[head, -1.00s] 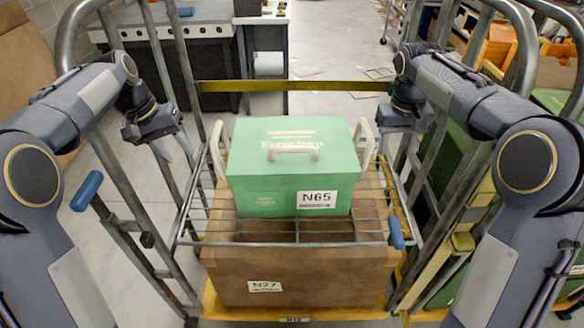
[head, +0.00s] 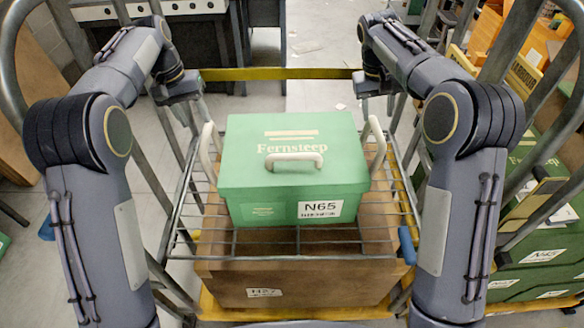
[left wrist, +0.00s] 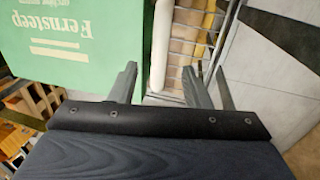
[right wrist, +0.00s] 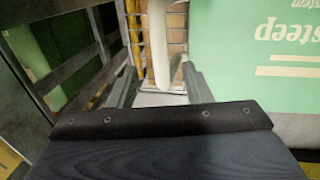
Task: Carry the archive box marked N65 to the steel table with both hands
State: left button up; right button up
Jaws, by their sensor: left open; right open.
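The green archive box marked N65 (head: 293,165) sits upright on the wire shelf of a cage trolley. The steel table is not clearly identifiable.
A brown box marked N27 (head: 300,285) sits below the wire shelf (head: 180,238). A yellow bar (head: 270,74) crosses behind the green box. Trolley rails stand on both sides. Green boxes (head: 540,250) stand at the right. Open floor (head: 320,50) lies beyond the bar.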

aim_at(204, 135)
pick_arm(q)
jog(key=shift+d+f, duration=0.25)
jog(key=shift+f, duration=1.05)
jog(key=shift+d+f, duration=0.25)
jog(key=shift+f, duration=1)
jog(key=shift+d+f, duration=0.25)
jog(key=shift+f, duration=1.05)
pick_arm(e)
jog(key=shift+d+f, duration=0.25)
jog(key=shift+f, duration=1.05)
jog(key=shift+d+f, duration=0.3)
jog(key=shift+f, duration=0.95)
jog(key=shift+d+f, duration=0.25)
jog(key=shift+f, duration=1.05)
pick_arm(q)
grip_shut()
pick_arm(e)
grip_shut()
pick_arm(q)
jog(key=shift+r, duration=0.15)
pick_arm(e)
jog(key=shift+r, duration=0.1)
